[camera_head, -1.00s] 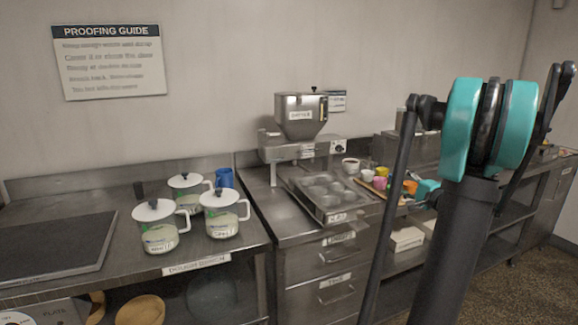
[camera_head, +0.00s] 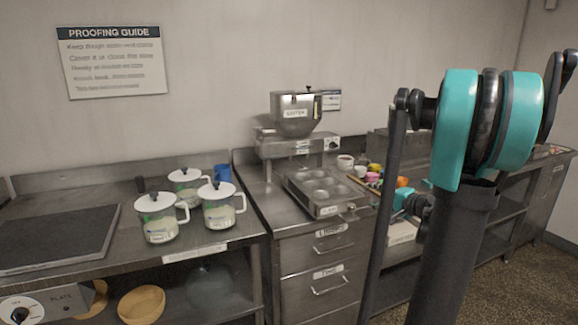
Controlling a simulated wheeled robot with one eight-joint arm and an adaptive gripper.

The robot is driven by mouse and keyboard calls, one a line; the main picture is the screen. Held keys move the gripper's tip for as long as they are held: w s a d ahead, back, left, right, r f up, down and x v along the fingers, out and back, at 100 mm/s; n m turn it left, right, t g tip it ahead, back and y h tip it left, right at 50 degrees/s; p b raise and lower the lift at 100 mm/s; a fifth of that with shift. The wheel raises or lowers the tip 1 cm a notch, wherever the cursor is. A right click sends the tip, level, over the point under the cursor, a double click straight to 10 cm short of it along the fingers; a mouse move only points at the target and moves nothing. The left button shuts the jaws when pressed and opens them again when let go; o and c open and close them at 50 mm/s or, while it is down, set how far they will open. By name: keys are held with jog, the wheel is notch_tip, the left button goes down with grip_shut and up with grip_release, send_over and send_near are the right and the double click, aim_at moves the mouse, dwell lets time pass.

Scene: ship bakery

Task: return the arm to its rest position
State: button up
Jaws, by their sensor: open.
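My arm's dark upright link with its large teal joint (camera_head: 488,125) fills the right side of the head view. Behind it, a smaller teal and dark part of my arm shows low in front of the back counter. My gripper (camera_head: 424,207) shows there only as a small dark shape, partly hidden by my upright link. It is open, and I see nothing held in it. Its fingertips are too small to make out clearly.
A muffin tray (camera_head: 300,190) lies below the hopper machine (camera_head: 296,118). White-lidded jugs (camera_head: 158,218) and a blue mug (camera_head: 222,172) stand on the left counter. Open floor (camera_head: 530,270) lies at right.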

jog(key=s+a+f+n+g+h, duration=0.2)
jog(key=s+a+f+n+g, duration=0.4)
jog(key=s+a+f, duration=0.65)
jog(key=s+d+f+n+g+h, duration=0.1)
jog(key=s+f+n+h, duration=0.1)
jog(key=s, duration=0.5)
jog(key=s+d+f+n+g+h, duration=0.1)
jog(key=s+f+n+g+h, duration=0.1)
jog(key=s, duration=0.6)
notch_tip(320, 180, down, 3)
jog(key=shift+s+d+r+h, duration=0.2)
jog(key=shift+s+d+h, duration=0.1)
jog(key=shift+h, duration=0.4)
